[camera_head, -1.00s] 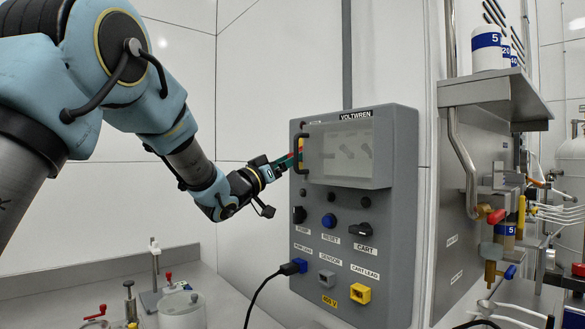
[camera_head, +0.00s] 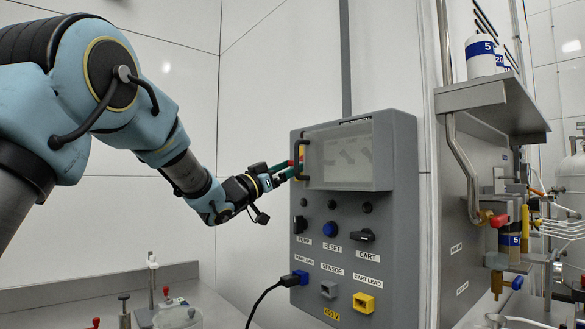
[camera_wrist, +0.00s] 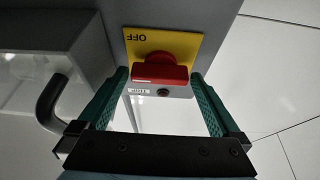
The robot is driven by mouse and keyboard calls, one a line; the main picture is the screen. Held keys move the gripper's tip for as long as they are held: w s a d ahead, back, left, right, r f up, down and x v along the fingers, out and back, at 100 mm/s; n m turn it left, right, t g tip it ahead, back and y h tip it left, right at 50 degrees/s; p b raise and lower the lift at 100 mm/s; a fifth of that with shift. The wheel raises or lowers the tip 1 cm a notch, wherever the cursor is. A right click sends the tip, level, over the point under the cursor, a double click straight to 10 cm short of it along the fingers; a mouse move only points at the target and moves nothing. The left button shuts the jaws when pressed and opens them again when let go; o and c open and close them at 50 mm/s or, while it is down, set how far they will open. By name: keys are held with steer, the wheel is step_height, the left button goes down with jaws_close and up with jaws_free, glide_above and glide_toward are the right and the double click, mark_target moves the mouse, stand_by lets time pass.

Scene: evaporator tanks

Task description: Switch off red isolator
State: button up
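The red isolator (camera_wrist: 160,76) is a red handle on a yellow plate (camera_wrist: 182,43) in the wrist view. The plate reads OFF, upside down in this view. My gripper (camera_wrist: 160,85) is open, with one green finger on each side of the handle. Small gaps seem to show between fingers and handle; I cannot tell whether either touches. In the head view, my gripper (camera_head: 297,170) is at the left side of the grey control box (camera_head: 405,230), by its upper left edge. The isolator is mostly hidden there.
A dark bar handle (camera_wrist: 55,105) stands close to the left finger. The box front has a clear window cover (camera_head: 345,155), knobs, a blue button (camera_head: 330,229) and sockets, one with a black cable (camera_head: 262,295). A shelf (camera_head: 490,95) is on the right.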

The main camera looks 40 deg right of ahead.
steer(key=b+v, duration=0.4)
steer(key=v, duration=0.6)
steer(key=shift+a+f+b, duration=0.15)
steer(key=shift+a+b, duration=0.15)
steer(key=shift+a, duration=0.1)
steer(key=w+a+f+n+t+y, duration=0.6)
steer(key=w+a+f+n+t, duration=0.35)
steer(key=w, duration=0.45)
steer(key=w+a+f+n+t+y, duration=0.35)
steer(key=a+f+y, duration=0.45)
steer(key=a+f, duration=0.45)
steer(key=s+a+f+n+g+y, duration=0.1)
steer(key=s+a+f+y, duration=0.15)
steer(key=a+f, duration=0.4)
steer(key=s+a+f+n+g+y, duration=0.1)
steer(key=a+f+g+y, duration=0.15)
steer(key=a, duration=0.65)
steer(key=s+a+f+n+g+y, duration=0.1)
steer(key=s+a+f+g, duration=0.2)
steer(key=s, duration=0.5)
steer(key=s+a+f+n+g+y, duration=0.1)
steer(key=s+a+f+g+y, duration=0.1)
steer(key=s+a+f, duration=0.4)
steer(key=s+a+g, duration=0.1)
steer(key=s+a, duration=0.1)
steer(key=s, duration=0.1)
steer(key=shift+f+n, duration=0.2)
steer(key=shift+n, duration=0.2)
